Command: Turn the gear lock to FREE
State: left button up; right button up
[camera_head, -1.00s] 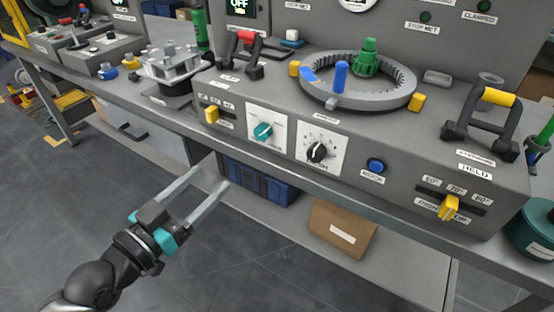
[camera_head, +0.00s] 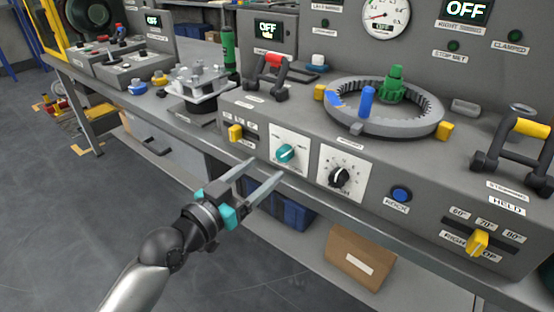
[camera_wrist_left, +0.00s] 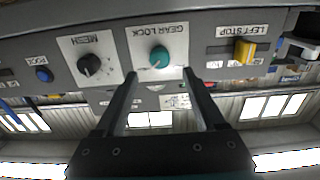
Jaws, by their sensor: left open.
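The gear lock is a teal knob (camera_head: 286,153) on a white plate on the front of the grey console. It also shows in the left wrist view (camera_wrist_left: 159,57), upside down, under the words GEAR LOCK. Its position marks are too small to read. My left gripper (camera_head: 266,172) is open and empty, its two fingers pointing at the console just in front of and below the knob. In the left wrist view the fingertips (camera_wrist_left: 160,73) lie on either side of the knob's lower edge; I cannot tell whether they touch anything. My right gripper is not in view.
A black MESH knob (camera_head: 339,177) sits right of the teal knob, and a yellow slider (camera_head: 236,132) sits left of it. A blue button (camera_head: 401,194) and another yellow slider (camera_head: 478,243) are further right. A ring gear (camera_head: 385,119) stands on top. The bench edge runs below.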

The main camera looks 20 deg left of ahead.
aim_at(281, 155)
pick_arm(q)
jog(key=x, duration=0.4)
jog(key=shift+w+d+b, duration=0.1)
jog(key=shift+w+b, duration=0.1)
jog(key=shift+b, duration=0.2)
jog(key=shift+w+d, duration=0.25)
jog(key=shift+w, duration=0.4)
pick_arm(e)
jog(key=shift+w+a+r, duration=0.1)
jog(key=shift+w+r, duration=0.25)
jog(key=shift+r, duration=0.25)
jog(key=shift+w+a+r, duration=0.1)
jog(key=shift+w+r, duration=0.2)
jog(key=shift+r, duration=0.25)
pick_arm(q)
jog(key=shift+c, duration=0.4)
grip_shut()
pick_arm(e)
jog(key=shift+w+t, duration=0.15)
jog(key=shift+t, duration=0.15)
